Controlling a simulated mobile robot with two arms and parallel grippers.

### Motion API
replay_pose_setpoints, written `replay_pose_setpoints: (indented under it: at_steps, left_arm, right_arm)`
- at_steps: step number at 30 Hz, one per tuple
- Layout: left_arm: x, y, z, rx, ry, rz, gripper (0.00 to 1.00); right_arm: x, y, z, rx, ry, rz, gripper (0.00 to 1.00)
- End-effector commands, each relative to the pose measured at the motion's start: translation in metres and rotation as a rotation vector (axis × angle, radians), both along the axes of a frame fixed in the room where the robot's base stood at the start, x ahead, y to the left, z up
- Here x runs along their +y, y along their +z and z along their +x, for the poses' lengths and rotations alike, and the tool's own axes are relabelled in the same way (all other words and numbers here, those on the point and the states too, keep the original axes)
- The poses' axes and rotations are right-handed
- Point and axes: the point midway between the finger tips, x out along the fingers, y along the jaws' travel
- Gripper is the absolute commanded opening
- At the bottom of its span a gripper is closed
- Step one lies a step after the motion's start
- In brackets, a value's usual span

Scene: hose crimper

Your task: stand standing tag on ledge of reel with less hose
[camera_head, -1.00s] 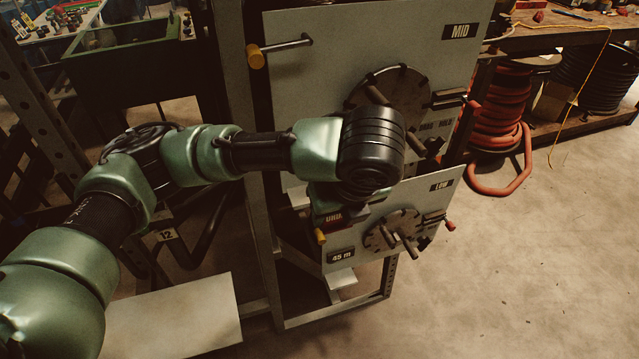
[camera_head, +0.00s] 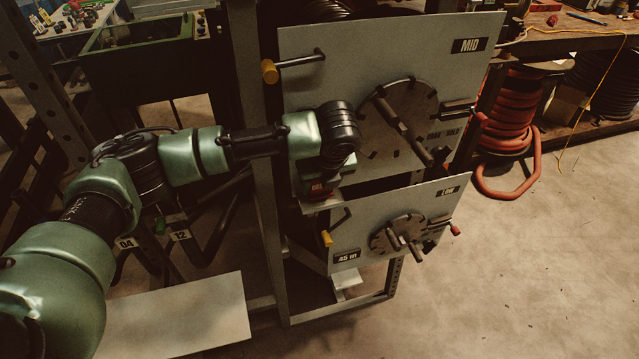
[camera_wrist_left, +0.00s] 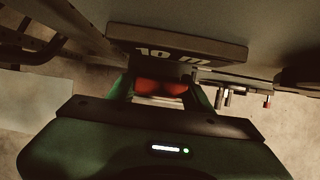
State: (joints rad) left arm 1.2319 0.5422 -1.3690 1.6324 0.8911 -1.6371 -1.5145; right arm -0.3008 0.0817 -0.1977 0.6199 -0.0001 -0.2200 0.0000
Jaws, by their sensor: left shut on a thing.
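My left gripper (camera_head: 319,192) is shut on a red tag (camera_wrist_left: 160,89), which shows between its fingertips in the left wrist view. In the head view, the red tag with pale lettering (camera_head: 318,187) is just above a small pale ledge (camera_head: 323,204) at the lower left of the MID reel panel (camera_head: 400,50). I cannot tell whether it touches the ledge. A plate marked 10 m (camera_wrist_left: 175,51) is close beyond the fingers. The LOW reel panel (camera_head: 365,215) carries a 45 m label (camera_head: 346,257) above its own pale ledge (camera_head: 348,280). My right gripper is not in view.
Crank handles (camera_head: 400,125) stick out of the MID panel, and a yellow-tipped handle (camera_head: 327,238) is just below my gripper. A rack post (camera_head: 250,100) stands to the left. The floor (camera_head: 530,270) at the right is clear.

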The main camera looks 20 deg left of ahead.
Motion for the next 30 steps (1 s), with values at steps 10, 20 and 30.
replay_pose_setpoints:
  at_steps: [10, 20, 30]
  left_arm:
    - [0.004, -0.02, 0.006, -0.002, -0.001, -0.001, 0.06]
    - [0.004, -0.023, 0.006, -0.001, 0.0, 0.0, 0.72]
    - [0.004, -0.021, 0.007, -0.003, 0.0, -0.001, 0.72]
  right_arm:
    - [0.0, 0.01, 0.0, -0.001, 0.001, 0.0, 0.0]
    - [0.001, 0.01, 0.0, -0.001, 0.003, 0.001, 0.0]
    - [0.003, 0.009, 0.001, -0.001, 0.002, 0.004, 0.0]
